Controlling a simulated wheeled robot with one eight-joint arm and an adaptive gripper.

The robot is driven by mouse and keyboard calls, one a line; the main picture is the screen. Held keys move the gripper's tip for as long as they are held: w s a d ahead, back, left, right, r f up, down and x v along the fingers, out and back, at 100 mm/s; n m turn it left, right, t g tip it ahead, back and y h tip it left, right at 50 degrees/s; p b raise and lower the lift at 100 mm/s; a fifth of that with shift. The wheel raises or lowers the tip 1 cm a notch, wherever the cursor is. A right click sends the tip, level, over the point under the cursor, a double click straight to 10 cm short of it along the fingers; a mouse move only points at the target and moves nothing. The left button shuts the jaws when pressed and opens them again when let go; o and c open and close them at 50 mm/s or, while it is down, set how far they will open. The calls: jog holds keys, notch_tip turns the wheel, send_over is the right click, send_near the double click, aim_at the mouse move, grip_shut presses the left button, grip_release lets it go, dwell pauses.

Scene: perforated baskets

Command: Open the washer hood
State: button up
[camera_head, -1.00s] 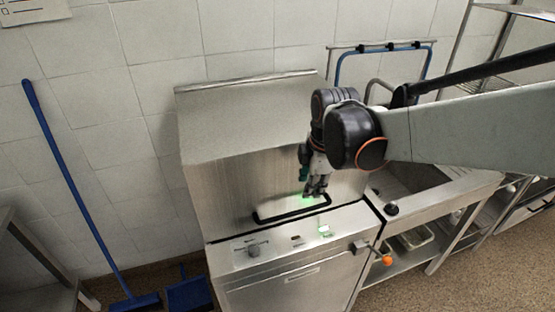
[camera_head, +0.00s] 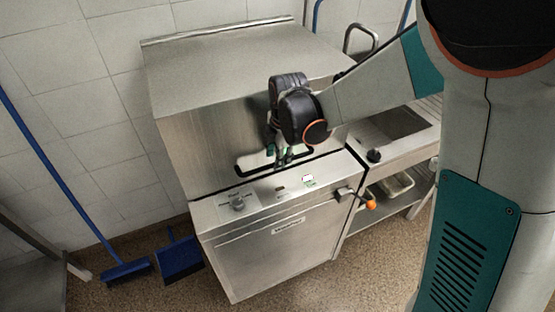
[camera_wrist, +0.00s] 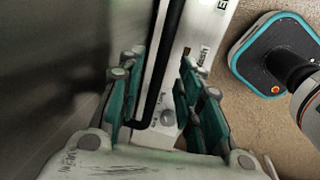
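The steel washer hood (camera_head: 200,130) is down, with its lower edge just above the control panel. Its black bar handle (camera_head: 246,170) runs along the lower front. My gripper (camera_head: 282,160) is at the right part of the handle, pointing down. In the wrist view, the handle (camera_wrist: 167,50) passes between the two teal fingers of my gripper (camera_wrist: 160,92), with gaps visible beside it. The fingers are apart and not clamped on it. The fingertips are partly hidden in the head view.
The control panel (camera_head: 262,192) with a knob (camera_head: 238,203) lies below the hood. A lever with an orange ball (camera_head: 370,204) sticks out at the right. A sink counter (camera_head: 405,125) adjoins on the right. A blue broom (camera_head: 125,270) and dustpan (camera_head: 180,258) stand on the left.

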jog(key=shift+w+a+f, duration=0.1)
jog(key=shift+w+f, duration=0.1)
jog(key=shift+f, duration=0.85)
grip_shut()
jog(key=shift+r, duration=0.1)
